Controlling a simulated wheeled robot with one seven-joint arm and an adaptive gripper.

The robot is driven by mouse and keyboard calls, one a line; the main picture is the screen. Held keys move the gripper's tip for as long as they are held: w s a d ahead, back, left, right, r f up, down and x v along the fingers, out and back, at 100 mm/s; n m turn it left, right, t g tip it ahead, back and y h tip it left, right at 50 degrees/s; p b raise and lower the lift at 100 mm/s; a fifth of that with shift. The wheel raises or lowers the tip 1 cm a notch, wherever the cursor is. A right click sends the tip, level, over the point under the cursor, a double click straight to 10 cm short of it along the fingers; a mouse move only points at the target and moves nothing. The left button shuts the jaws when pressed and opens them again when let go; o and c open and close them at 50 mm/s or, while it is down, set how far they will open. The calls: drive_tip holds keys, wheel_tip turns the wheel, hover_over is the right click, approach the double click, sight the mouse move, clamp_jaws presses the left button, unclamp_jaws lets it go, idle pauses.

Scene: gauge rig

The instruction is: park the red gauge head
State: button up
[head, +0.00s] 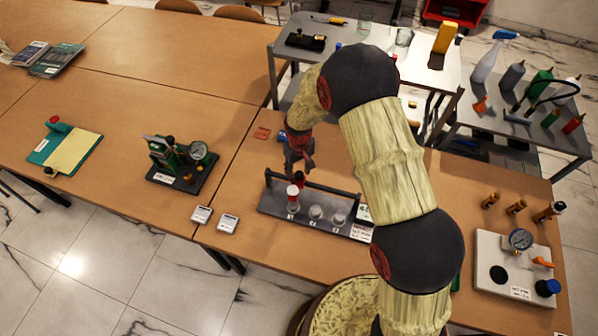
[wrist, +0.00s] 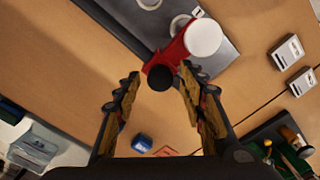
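The red gauge head (wrist: 178,53) shows in the wrist view as a red body with a white round face and a black knob. In the head view the red gauge head (head: 292,190) is small, at the left end of a dark grey rack (head: 271,203) with pale round places in a row. My gripper (wrist: 160,76) is open, its two fingers apart on either side of the black knob end. No finger clearly touches it. In the head view my gripper (head: 298,165) points down just above the gauge head. Whether the gauge head sits fully in its place is unclear.
Two small white-topped blocks (head: 215,218) lie left of the rack. A black-based green device (head: 180,165) stands further left. A white board with a gauge (head: 505,265) is at the right. A blue item (wrist: 142,143) lies near my gripper. My arm hides some table.

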clamp_jaws()
idle(0.7)
